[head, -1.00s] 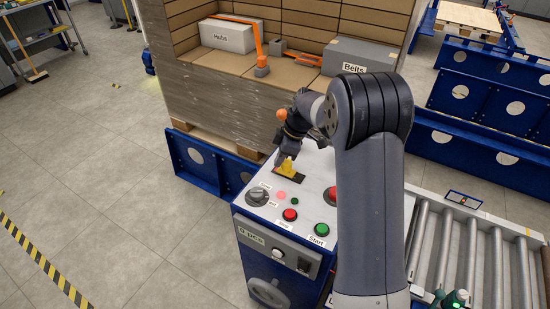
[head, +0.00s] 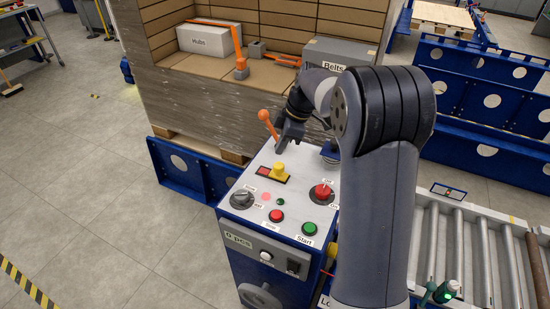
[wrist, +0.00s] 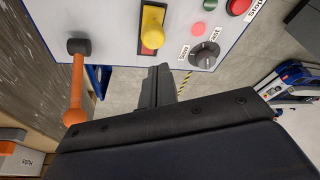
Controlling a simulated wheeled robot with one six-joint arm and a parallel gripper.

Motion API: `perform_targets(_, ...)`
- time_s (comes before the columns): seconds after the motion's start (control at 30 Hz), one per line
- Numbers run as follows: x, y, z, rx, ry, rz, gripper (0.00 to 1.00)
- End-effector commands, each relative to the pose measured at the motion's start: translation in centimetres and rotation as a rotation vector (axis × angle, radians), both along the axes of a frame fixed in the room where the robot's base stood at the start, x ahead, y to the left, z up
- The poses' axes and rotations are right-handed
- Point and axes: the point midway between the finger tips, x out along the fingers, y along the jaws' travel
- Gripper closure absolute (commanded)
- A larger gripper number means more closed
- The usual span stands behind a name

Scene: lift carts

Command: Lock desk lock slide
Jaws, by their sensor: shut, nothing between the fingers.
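The slide is a yellow knob (head: 279,171) on a small dark plate in the top of the control desk (head: 245,196). A red patch (head: 264,171) shows on the plate to the left of the knob. In the wrist view the yellow knob (wrist: 153,24) is above the fingers, with the red patch (wrist: 147,51) at its lower end. My gripper (head: 281,147) is shut and empty, beyond the knob at the desk's far edge. In the wrist view its fingertips (wrist: 157,72) are apart from the knob.
An orange lever (head: 268,124) stands close beside my gripper; it also shows in the wrist view (wrist: 77,85). A rotary switch (head: 242,198), red button (head: 276,216), green button (head: 309,228) and red stop knob (head: 322,191) share the desk. A roller conveyor (head: 465,255) lies to the right.

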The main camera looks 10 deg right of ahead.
Motion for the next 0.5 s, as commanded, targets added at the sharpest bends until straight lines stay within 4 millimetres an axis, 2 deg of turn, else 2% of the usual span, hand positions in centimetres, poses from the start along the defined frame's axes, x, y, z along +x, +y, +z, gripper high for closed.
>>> perform_targets(0.1,0.0,-0.6,1.9,0.0,-0.003,-0.001,1.0)
perform_targets(0.2,-0.1,-1.0,2.9,0.0,-0.002,-0.001,1.0)
perform_targets(0.5,-0.1,-1.1,3.6,0.001,0.0,0.0,1.0)
